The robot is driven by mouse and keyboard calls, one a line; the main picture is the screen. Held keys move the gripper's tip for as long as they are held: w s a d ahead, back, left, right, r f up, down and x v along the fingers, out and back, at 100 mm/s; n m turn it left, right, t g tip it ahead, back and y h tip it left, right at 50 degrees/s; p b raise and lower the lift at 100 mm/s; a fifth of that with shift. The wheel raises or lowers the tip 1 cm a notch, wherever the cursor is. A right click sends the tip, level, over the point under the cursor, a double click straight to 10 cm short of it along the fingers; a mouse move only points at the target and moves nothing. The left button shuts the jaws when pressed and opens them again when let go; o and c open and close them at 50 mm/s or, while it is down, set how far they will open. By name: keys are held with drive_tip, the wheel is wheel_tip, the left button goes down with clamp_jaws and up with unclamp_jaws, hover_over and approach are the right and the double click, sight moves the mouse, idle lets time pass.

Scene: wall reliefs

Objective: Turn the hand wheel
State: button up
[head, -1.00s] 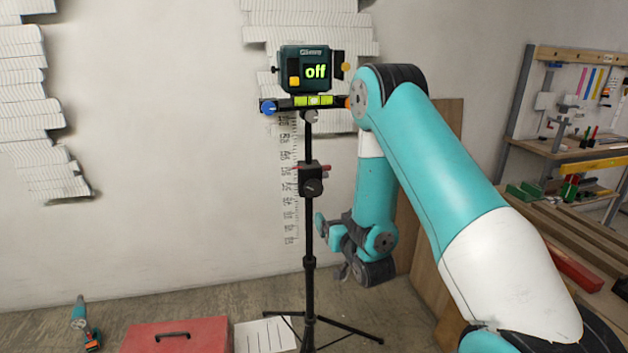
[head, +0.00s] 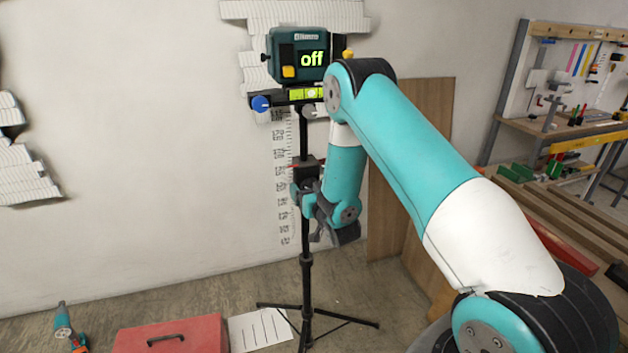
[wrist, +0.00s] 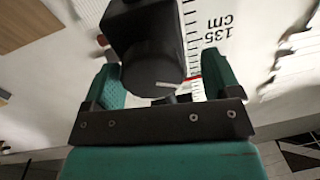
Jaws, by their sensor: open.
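A tripod stand carries a dark green box (head: 300,54) with a yellow-green "off" on its display. My gripper (wrist: 165,78) is open, with one teal finger on each side of the wheel. Whether the fingers touch it cannot be told. In the head view my gripper is mostly hidden at the pole.
Below the box are a level bar (head: 306,94), a blue knob (head: 260,103) and a grey knob (head: 308,111). A measuring scale runs down the wall behind. A red toolbox (head: 170,336), a paper sheet (head: 258,331) and a drill (head: 66,328) lie on the floor. A workbench (head: 560,125) stands right.

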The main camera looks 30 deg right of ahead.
drive_tip(key=shift+w+d, duration=0.15)
drive_tip(key=shift+w, duration=0.05)
drive_tip(key=shift+d, duration=0.15)
drive_tip(key=shift+s+d, duration=0.1)
drive_tip(key=c, duration=0.9)
drive_tip(key=shift+f+b, duration=0.1)
drive_tip(key=shift+b, duration=0.2)
drive_tip(key=shift+f+n+b, duration=0.1)
drive_tip(key=shift+n+b, duration=0.75)
drive_tip(key=shift+n, duration=0.25)
drive_tip(key=shift+n+g+b, duration=0.4)
drive_tip(key=shift+n+b, duration=0.85)
drive_tip(key=shift+n, duration=0.45)
